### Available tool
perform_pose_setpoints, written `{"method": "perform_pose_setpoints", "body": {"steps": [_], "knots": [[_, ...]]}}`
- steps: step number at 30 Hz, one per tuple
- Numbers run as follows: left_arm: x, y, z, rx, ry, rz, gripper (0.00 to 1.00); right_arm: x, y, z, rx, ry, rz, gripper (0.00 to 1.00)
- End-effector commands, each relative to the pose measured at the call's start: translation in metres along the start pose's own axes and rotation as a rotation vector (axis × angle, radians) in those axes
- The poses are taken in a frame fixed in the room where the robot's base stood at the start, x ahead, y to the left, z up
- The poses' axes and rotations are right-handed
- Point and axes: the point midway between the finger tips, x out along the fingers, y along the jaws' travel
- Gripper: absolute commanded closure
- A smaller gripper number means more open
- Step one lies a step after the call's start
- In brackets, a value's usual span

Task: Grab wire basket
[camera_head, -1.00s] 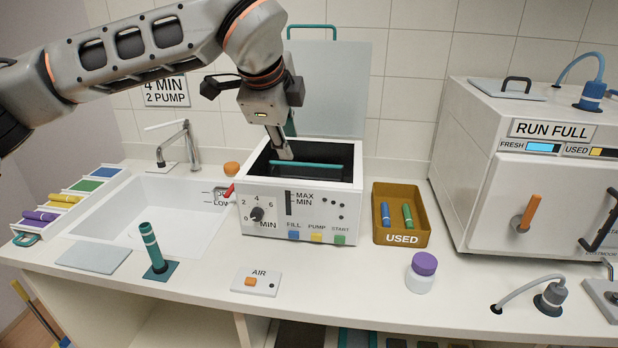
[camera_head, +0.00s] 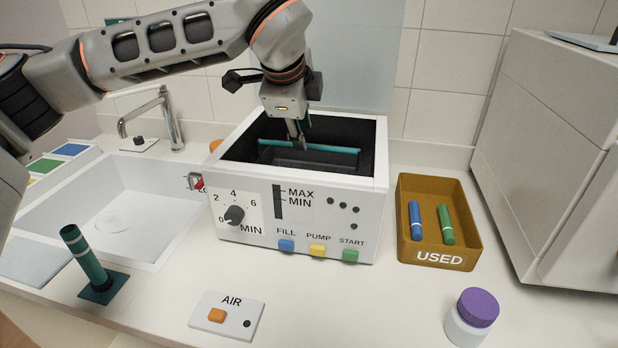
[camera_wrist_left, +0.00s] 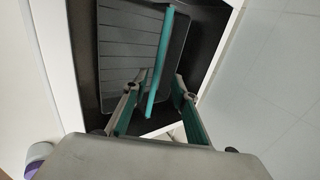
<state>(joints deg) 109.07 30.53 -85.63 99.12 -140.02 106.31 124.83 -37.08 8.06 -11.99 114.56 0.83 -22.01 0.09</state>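The wire basket (camera_wrist_left: 125,40) is a dark grey, ribbed tray down inside the tank of the white cleaner box (camera_head: 290,205). Its teal handle bar (camera_head: 330,150) runs across the tank opening. My left gripper (camera_head: 298,140) points down into the tank at the bar, hiding part of it. In the left wrist view, the fingers of my left gripper (camera_wrist_left: 159,82) are spread apart, with the handle bar (camera_wrist_left: 163,55) between them and a gap on each side. Contact with the bar cannot be made out. My right gripper is not in view.
The tank's lid (camera_head: 355,60) stands open behind it. A sink with a tap (camera_head: 160,115) is at left, with a teal cylinder (camera_head: 85,258) in front. The brown USED tray (camera_head: 440,258), a purple-capped jar (camera_head: 472,318) and a large white machine (camera_head: 550,150) are at right.

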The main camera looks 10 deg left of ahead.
Motion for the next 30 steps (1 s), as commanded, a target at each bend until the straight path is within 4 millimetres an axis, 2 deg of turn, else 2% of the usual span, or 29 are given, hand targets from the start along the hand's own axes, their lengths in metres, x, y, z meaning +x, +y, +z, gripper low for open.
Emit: {"method": "perform_pose_setpoints", "body": {"steps": [13, 23, 26, 30], "knots": [[0.053, 0.006, 0.006, 0.000, 0.000, 0.001, 0.73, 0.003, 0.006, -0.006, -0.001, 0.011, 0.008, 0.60], [0.060, 0.006, 0.005, 0.001, 0.001, 0.000, 0.73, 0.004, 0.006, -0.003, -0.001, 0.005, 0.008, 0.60], [0.059, 0.006, 0.005, 0.001, 0.001, 0.000, 0.99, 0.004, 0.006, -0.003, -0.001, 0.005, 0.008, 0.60], [0.059, 0.006, 0.005, 0.001, 0.001, 0.000, 1.00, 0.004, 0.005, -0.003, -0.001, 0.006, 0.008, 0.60]]}}
